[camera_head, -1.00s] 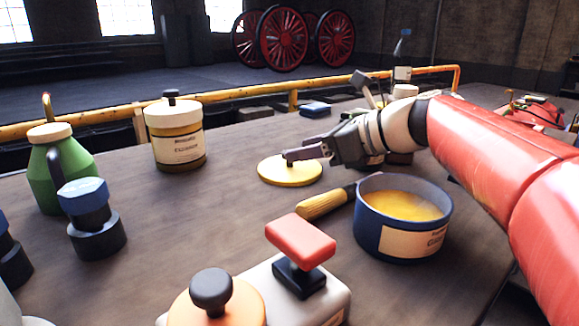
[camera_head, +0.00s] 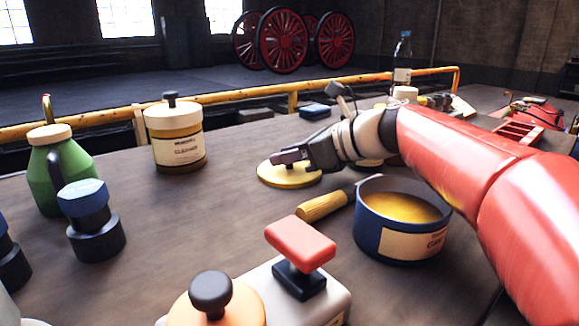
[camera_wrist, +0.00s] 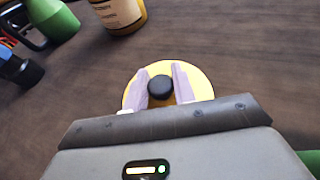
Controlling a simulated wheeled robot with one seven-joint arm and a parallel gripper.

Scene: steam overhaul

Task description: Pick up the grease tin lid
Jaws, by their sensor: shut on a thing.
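The grease tin lid (camera_head: 283,177) is a flat yellow disc lying on the table in the head view, left of the blue tin. In the wrist view the lid (camera_wrist: 201,84) shows around its dark round knob (camera_wrist: 160,87). My gripper (camera_head: 287,158) has come in from the right, over the lid. In the wrist view my gripper (camera_wrist: 160,85) has a finger on each side of the knob and is shut on it. The knob is mostly hidden behind the fingers in the head view. The open blue tin (camera_head: 403,220) with yellow grease stands to the right.
A yellow-handled tool (camera_head: 325,205) lies between the lid and the tin. A labelled jar (camera_head: 176,140) and a green can (camera_head: 72,172) stand to the left. A red-topped block (camera_head: 300,243) and an orange-lidded container (camera_head: 212,300) are nearer. Bare table (camera_head: 190,220) lies left of the lid.

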